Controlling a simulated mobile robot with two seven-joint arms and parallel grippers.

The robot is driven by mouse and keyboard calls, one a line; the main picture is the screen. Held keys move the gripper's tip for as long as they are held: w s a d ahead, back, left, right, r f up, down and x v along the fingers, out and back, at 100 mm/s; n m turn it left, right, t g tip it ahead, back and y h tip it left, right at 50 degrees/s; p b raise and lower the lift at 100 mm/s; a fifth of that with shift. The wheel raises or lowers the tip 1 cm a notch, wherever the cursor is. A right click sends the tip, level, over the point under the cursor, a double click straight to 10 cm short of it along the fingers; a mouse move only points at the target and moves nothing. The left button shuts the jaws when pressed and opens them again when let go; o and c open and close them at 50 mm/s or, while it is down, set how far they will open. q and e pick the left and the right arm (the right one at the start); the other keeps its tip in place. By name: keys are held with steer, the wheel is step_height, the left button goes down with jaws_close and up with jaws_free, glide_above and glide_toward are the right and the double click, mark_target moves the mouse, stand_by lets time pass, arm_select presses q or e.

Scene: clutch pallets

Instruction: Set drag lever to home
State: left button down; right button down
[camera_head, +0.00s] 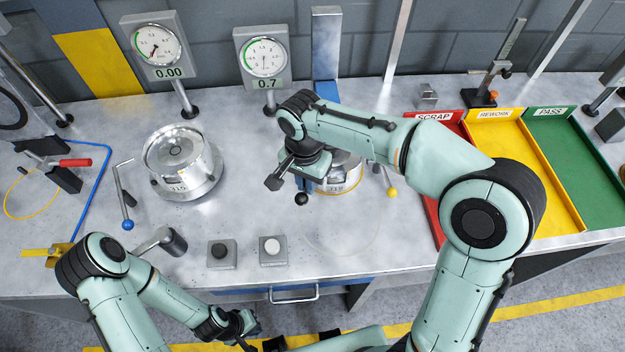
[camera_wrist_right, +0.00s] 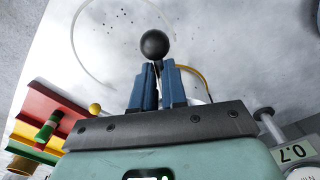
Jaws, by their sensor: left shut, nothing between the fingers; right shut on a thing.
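My right gripper (camera_head: 305,185) is shut on a lever with a black ball knob (camera_head: 301,199), beside the right-hand metal fixture (camera_head: 350,180). In the right wrist view the blue fingers (camera_wrist_right: 158,72) close on the lever's thin stem, just below the black ball (camera_wrist_right: 154,44). My forearm and wrist hide much of that fixture and the lever's pivot. A yellow-knobbed lever (camera_head: 391,192) stands at the fixture's right side. I cannot tell any lever's home mark. My left gripper (camera_head: 268,342) is shut and empty, low in front of the bench.
A round metal fixture (camera_head: 178,165) and a blue-knobbed lever (camera_head: 127,225) are on the left. Two gauges (camera_head: 155,46) (camera_head: 263,58) stand behind. Black and white buttons (camera_head: 219,252) (camera_head: 271,250) sit at the front. Red, yellow and green trays (camera_head: 570,150) lie right.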

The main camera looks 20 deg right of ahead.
steer(key=shift+s+a+f, duration=0.25)
steer(key=shift+s+a, duration=0.05)
steer(key=shift+a, duration=0.15)
steer(key=c, duration=1.2)
jaws_free()
arm_select(q)
steer(key=shift+s+a, duration=0.15)
arm_select(e)
steer(key=shift+o, duration=0.2)
steer(key=shift+s+a+r, duration=0.1)
steer(key=shift+a, duration=0.05)
